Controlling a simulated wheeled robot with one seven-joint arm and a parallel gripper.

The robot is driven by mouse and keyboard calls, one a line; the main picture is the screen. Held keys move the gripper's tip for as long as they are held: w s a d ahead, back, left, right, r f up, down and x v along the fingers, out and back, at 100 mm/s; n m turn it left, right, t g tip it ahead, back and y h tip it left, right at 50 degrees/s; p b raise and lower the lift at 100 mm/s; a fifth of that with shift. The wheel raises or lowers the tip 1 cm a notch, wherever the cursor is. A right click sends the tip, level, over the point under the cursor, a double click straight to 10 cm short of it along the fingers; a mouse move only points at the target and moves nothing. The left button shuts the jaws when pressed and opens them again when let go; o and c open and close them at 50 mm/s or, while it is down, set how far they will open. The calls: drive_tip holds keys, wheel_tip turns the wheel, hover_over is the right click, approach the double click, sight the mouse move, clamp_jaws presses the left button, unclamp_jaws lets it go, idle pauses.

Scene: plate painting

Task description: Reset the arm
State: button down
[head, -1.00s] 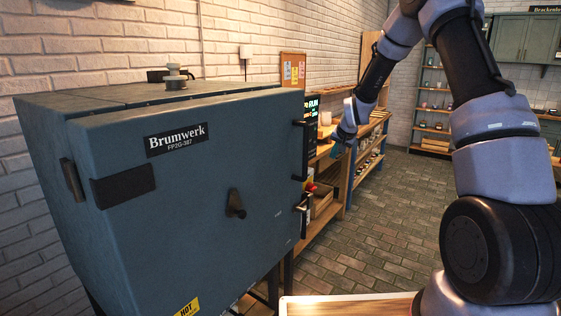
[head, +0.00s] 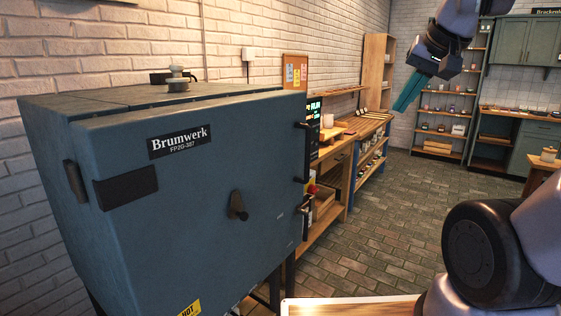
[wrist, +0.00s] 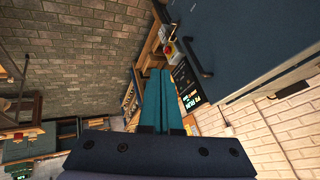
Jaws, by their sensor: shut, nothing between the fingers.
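My gripper (head: 411,91) is in the upper right of the head view, raised in the air with its teal fingers pointing down and left. The fingers lie side by side, shut, with nothing between them. In the wrist view my gripper (wrist: 156,85) shows the two teal fingers closed together. The arm above it runs out of the top of the head view, so part of it is hidden. The gripper touches nothing.
A blue Brumwerk kiln (head: 190,200), door closed, fills the left. Wooden workbenches (head: 335,152) stand along the brick wall behind it. Shelves (head: 447,110) and green cabinets (head: 525,45) stand at the back. The brick floor (head: 390,210) in the middle is clear.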

drive_tip(key=shift+s+f, duration=0.15)
drive_tip(key=shift+s, duration=1.55)
